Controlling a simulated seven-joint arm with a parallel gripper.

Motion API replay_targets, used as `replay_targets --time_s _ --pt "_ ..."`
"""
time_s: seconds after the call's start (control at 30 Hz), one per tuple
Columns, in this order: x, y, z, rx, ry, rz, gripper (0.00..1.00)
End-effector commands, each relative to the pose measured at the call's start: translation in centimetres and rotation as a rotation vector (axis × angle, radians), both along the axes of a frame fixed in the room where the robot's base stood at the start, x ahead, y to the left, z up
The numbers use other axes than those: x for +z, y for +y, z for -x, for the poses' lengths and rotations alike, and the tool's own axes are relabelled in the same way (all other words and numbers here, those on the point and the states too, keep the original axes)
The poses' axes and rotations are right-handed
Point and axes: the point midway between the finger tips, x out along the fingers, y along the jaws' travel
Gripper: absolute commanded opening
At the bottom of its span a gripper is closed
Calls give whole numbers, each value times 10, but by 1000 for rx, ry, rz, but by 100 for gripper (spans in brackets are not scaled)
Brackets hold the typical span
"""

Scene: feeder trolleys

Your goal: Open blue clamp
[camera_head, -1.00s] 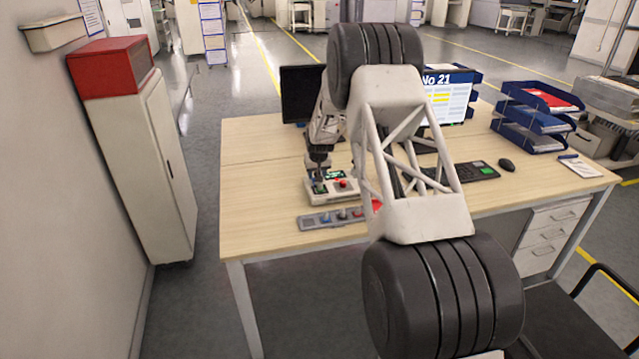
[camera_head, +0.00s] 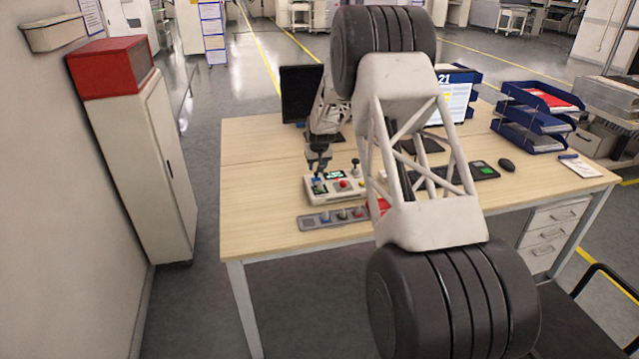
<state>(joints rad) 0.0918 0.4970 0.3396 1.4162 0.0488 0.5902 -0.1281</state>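A small white control box (camera_head: 333,195) lies on the wooden desk, with a green-lit display, a red knob and a black-topped lever at its right end. A small blue part (camera_head: 318,187) shows on its left end; I cannot tell whether this is the blue clamp. My gripper (camera_head: 318,172) points down over that left end, close to the blue part. Its fingers are too small to tell whether they are open, shut or touching it.
A grey strip (camera_head: 330,219) with several knobs lies in front of the box, beside a red item (camera_head: 377,207). A dark monitor (camera_head: 301,95) stands behind. Keyboard, mouse (camera_head: 506,165) and blue trays (camera_head: 535,118) are at right. The desk's left side is clear.

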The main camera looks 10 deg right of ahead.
Motion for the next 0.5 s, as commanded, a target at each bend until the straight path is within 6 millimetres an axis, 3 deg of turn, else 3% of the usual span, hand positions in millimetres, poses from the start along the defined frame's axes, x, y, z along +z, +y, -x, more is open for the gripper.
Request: replay_targets --time_s 0.2,0.5 --pt "16 0 4 0 0 0 45" --pt "24 0 7 0 1 0 45"
